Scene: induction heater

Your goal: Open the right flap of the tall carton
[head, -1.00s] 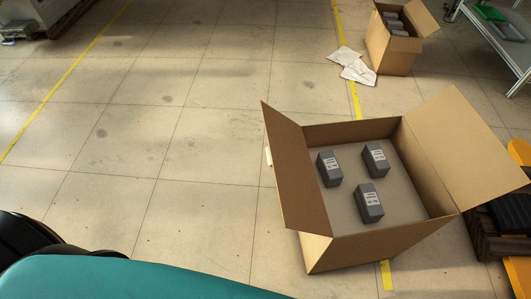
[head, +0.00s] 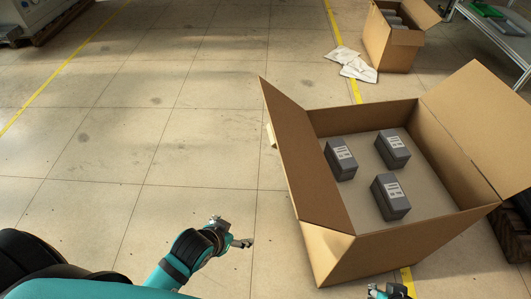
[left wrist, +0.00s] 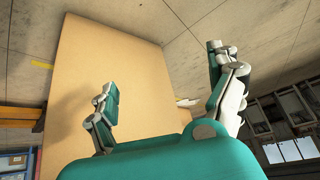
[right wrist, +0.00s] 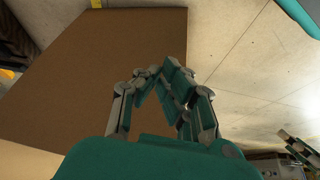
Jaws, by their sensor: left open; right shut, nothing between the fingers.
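The large carton (head: 345,255) stands on the floor at the right of the head view. Its left flap (head: 300,155) stands up and leans outward. Its right flap (head: 485,120) is spread outward to the right. Several sides are plain brown; grey labelled blocks lie inside. My left gripper (head: 232,233) is open and empty, left of the carton and apart from it. In the left wrist view, a broad cardboard face (left wrist: 120,50) lies beyond its fingers. My right gripper (head: 390,291), cut by the bottom edge, is shut and empty near the carton's front; the right wrist view shows cardboard (right wrist: 90,80) beyond it.
A smaller open carton (head: 390,45) stands at the back, with white papers (head: 358,70) on the floor beside it. A metal table (head: 490,35) is at the back right and a dark pallet (head: 512,235) right of the carton. The floor at left is clear.

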